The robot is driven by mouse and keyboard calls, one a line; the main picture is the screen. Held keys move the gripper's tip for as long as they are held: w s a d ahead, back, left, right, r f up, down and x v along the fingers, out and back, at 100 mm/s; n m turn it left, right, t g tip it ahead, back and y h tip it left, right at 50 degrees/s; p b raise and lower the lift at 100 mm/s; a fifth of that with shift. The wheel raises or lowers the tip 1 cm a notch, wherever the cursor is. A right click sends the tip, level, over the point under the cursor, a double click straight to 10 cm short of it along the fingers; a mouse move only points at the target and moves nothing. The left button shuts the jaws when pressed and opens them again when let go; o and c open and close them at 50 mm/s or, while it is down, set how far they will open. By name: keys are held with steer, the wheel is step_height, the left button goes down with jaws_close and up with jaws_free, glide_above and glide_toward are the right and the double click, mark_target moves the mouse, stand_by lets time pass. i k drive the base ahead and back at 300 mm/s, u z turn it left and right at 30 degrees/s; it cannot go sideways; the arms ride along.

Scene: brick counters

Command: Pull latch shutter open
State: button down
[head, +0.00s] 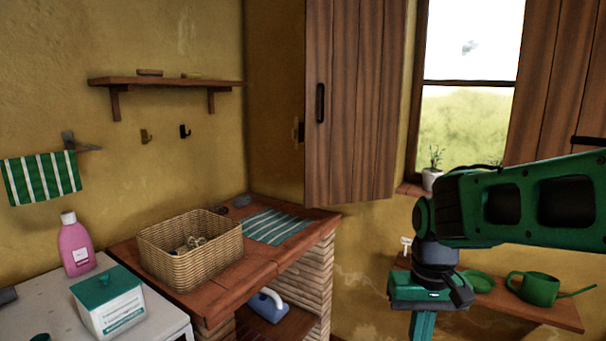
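A brown wooden plank shutter (362,110) stands left of the window, swung out into the room, with a dark upright handle (320,103) near its left edge. A small dark fitting (298,130) sits beside that edge. A second wooden shutter (550,85) is right of the window, with a dark bar (588,141) at its right, partly cut by the picture edge. My gripper (423,325) hangs pointing down at lower right, well below and apart from both shutters. Its fingertips are cut off by the bottom edge, so its opening is hidden.
A brick counter (225,291) holds a wicker basket (196,254) and a striped cloth (281,226). Behind my arm, a low wooden shelf (545,313) carries a green watering can (537,288). A potted plant (432,179) stands on the window sill. Open air lies between gripper and left shutter.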

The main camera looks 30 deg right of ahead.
mark_target(354, 49)
steer(key=u, duration=0.15)
steer(key=i, duration=1.2)
steer(key=u, duration=0.1)
